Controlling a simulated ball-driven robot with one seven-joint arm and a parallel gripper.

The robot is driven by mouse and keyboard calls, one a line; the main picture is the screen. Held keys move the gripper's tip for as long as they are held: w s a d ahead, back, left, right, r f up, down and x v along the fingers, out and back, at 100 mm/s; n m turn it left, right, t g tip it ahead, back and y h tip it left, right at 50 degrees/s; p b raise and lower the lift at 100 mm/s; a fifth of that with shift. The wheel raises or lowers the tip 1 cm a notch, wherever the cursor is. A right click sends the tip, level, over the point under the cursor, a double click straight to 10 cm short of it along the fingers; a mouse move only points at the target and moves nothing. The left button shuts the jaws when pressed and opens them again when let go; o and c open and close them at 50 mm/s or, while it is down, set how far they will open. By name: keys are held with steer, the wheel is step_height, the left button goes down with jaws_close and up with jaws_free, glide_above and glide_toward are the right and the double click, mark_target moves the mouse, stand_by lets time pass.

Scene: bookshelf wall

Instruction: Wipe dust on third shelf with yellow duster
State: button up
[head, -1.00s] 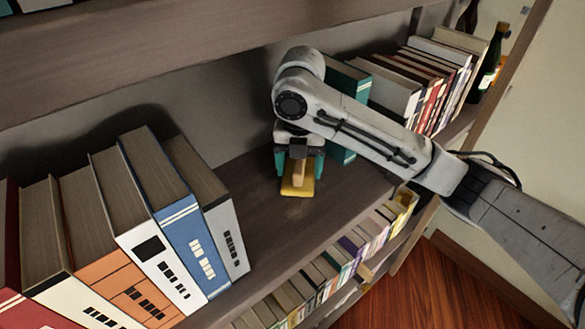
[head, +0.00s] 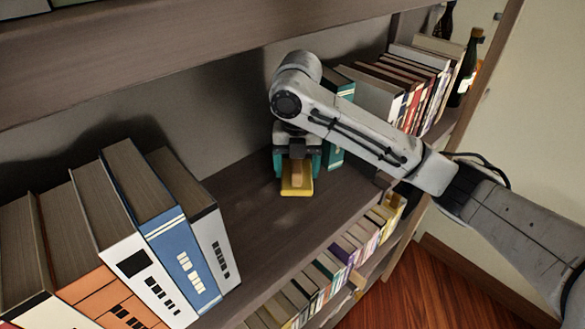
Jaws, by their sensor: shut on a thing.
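The yellow duster (head: 297,188) has a wooden handle and rests on or just above the shelf board (head: 262,215), in the gap between two rows of books. My gripper (head: 297,165), with teal fingers, points down and is shut on the duster's handle. A faint pale patch, possibly dust, shows on the board just in front of the duster. Whether the duster's underside touches the board cannot be told.
Large books (head: 165,235) stand at the left of the gap. More books (head: 410,88) and a green bottle (head: 464,70) stand at the right. An upper shelf (head: 180,50) overhangs. A lower shelf (head: 345,255) holds a row of smaller books.

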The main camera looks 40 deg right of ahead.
steer(key=shift+s+d, duration=0.1)
steer(key=shift+d, duration=0.65)
steer(key=shift+d+r+p, duration=0.15)
steer(key=shift+r+p, duration=0.7)
steer(key=shift+r, duration=0.05)
step_height(320, 180, up, 3)
steer(key=p, duration=0.3)
steer(key=shift+d, duration=0.1)
steer(key=shift+r+b, duration=0.3)
steer(key=shift+r, duration=0.5)
step_height(320, 180, up, 3)
steer(key=shift+f, duration=0.1)
